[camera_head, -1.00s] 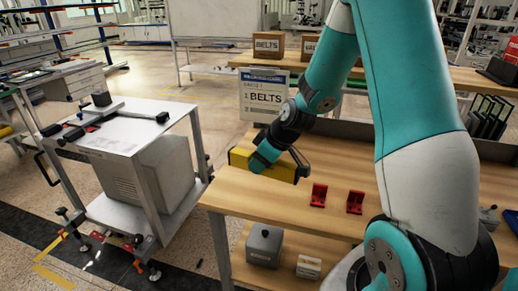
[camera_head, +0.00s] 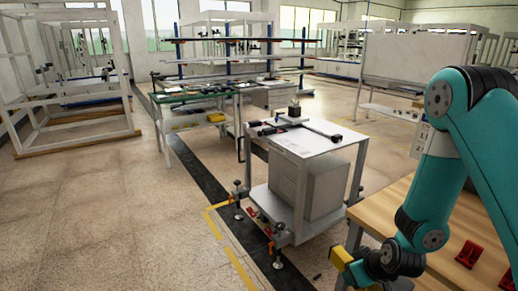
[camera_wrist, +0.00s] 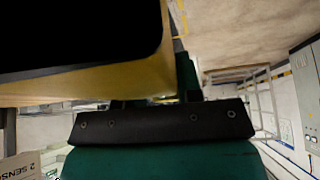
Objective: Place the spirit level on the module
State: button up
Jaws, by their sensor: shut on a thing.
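The yellow spirit level (camera_head: 343,262) is at the lower right of the head view, only partly visible beside my gripper (camera_head: 357,266). My gripper is shut on it. In the wrist view the level (camera_wrist: 130,88) shows as a yellow block close to the camera, partly hidden by a black shape. A white-topped unit (camera_head: 305,143) stands left of my gripper and apart from it; it looks like the module, with dark rails and a small dark block (camera_head: 294,110) on top. A grey cabinet sits inside its frame.
A wooden bench (camera_head: 380,213) with red brackets (camera_head: 469,254) is at the right, by my arm. Leveling feet (camera_head: 278,262) stick out at the unit's base. A green-topped table (camera_head: 190,99) stands behind. The floor at left is clear.

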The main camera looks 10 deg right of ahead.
aim_at(292, 146)
jog(key=u, duration=0.85)
jog(key=i, duration=1.15)
jog(key=u, duration=0.55)
jog(key=i, duration=1.3)
jog(key=z, duration=1.1)
jog(key=i, duration=0.8)
jog(key=z, duration=0.95)
